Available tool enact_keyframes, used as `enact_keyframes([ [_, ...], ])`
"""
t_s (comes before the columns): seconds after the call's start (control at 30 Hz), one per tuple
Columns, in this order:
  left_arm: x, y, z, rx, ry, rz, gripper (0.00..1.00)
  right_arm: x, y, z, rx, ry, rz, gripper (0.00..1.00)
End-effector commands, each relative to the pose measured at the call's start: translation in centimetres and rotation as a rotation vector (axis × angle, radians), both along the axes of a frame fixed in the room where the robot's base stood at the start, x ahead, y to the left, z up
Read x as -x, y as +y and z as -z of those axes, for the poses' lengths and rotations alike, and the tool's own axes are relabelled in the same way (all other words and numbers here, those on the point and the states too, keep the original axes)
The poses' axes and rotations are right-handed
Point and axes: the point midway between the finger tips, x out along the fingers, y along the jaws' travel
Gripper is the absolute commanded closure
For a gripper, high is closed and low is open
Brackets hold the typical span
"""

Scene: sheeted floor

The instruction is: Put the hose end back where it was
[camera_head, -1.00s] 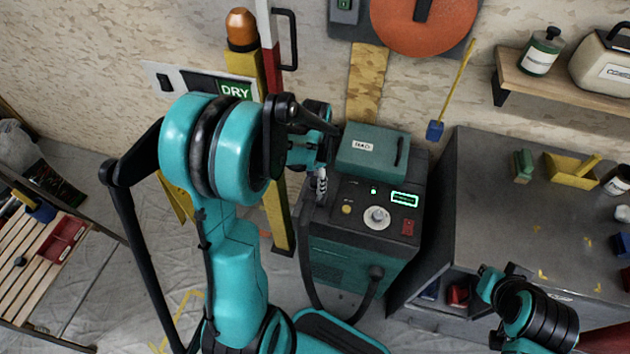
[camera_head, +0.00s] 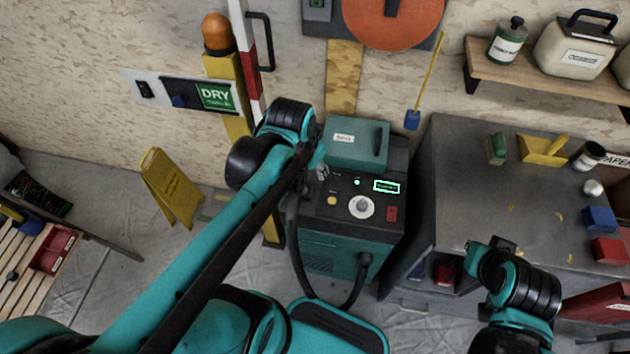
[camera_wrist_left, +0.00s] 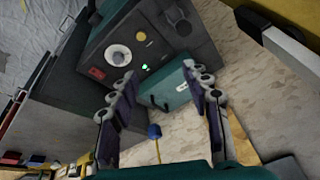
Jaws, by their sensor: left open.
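The teal and dark grey machine (camera_head: 345,255) stands against the wall, with a dial and lit display on its sloped top panel. A black hose (camera_head: 297,262) loops from its front fitting (camera_head: 364,259) down and up along its left side. The hose's upper end is hidden behind my left arm. In the left wrist view a dark round piece (camera_wrist_left: 179,21) sits beside the panel; I cannot tell whether it is the hose end or its holder. My left gripper (camera_head: 322,172) is open over the panel's left edge; its fingers (camera_wrist_left: 160,88) show nothing between them. My right gripper (camera_head: 478,252) is by the workbench, its jaws unclear.
A grey workbench (camera_head: 465,200) with small items stands right of the machine. A yellow post (camera_head: 238,125) and a yellow floor sign (camera_head: 170,190) stand to the left. A shelf (camera_head: 540,82) with bottles is on the wall. The floor at left is partly clear.

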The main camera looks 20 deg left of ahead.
Motion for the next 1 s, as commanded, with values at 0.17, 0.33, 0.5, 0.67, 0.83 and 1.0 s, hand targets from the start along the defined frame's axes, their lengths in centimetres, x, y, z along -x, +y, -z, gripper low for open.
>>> enact_keyframes([
  [0.17,3.3,-2.6,-0.7,0.072,-0.166,-0.118,0.52,0.0,0.0,0.0,0.0,0.0,0.0,1.0],
  [0.33,4.7,-3.7,-0.7,0.13,-0.255,-0.184,0.52,0.0,0.0,0.0,0.0,0.0,0.0,1.0],
  [0.5,5.0,-3.9,-0.7,0.149,-0.279,-0.203,0.52,0.0,0.0,0.0,0.0,0.0,0.0,1.0],
  [0.67,5.0,-3.9,-0.7,0.148,-0.278,-0.203,0.52,0.0,0.0,0.0,0.0,0.0,0.0,1.0],
  [0.83,5.0,-3.9,-0.7,0.148,-0.277,-0.203,0.52,0.0,0.0,0.0,0.0,0.0,0.0,1.0],
  [1.0,5.0,-3.9,-0.7,0.148,-0.276,-0.203,0.52,0.0,0.0,0.0,0.0,0.0,0.0,1.0],
])
